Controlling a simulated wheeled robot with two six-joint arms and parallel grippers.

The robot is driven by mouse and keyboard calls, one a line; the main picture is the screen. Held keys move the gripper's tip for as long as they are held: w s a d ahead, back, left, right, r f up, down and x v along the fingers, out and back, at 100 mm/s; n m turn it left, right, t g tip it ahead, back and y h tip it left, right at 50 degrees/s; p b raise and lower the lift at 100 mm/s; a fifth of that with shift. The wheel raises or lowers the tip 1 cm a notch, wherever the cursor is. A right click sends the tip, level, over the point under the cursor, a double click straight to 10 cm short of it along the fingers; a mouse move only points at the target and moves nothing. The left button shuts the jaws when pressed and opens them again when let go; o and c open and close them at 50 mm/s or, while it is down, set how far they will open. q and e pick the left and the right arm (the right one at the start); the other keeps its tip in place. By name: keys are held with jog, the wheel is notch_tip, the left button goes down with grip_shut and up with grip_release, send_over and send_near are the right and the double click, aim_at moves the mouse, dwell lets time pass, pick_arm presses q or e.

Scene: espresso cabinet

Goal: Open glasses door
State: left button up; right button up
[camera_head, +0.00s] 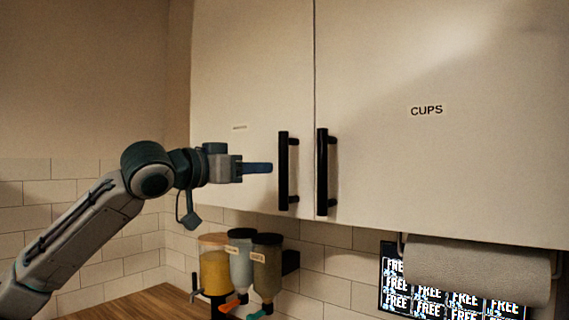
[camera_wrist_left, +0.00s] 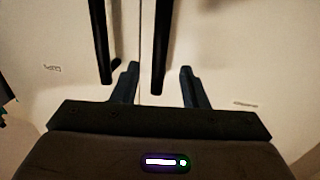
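The left cabinet door (camera_head: 250,70) is closed. It carries a small label (camera_head: 239,128) too small to read and a black vertical bar handle (camera_head: 283,172) near its right edge. My left gripper (camera_head: 258,168) is just left of this handle in the head view, fingers pointing at it. In the left wrist view the gripper's two fingers (camera_wrist_left: 158,70) are spread apart, with the left door's handle (camera_wrist_left: 161,45) showing between them. Nothing is clamped. Whether the bar is within finger depth is hard to tell. My right gripper is not in view.
The right door (camera_head: 430,180), labelled CUPS, is closed; its black handle (camera_head: 321,172) stands close beside the first. Below hang dispensers (camera_head: 215,270), a paper roll (camera_head: 478,270) and a screen (camera_head: 440,305). Open space lies left of the cabinet.

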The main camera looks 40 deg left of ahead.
aim_at(280, 166)
pick_arm(q)
jog(key=w+p, duration=0.6)
jog(key=w, duration=0.1)
jog(key=shift+d+r, duration=0.15)
jog(key=shift+d, duration=0.15)
jog(key=shift+w+f+p, duration=0.2)
jog(key=shift+w+p, duration=0.3)
jog(key=shift+w, duration=0.3)
grip_shut()
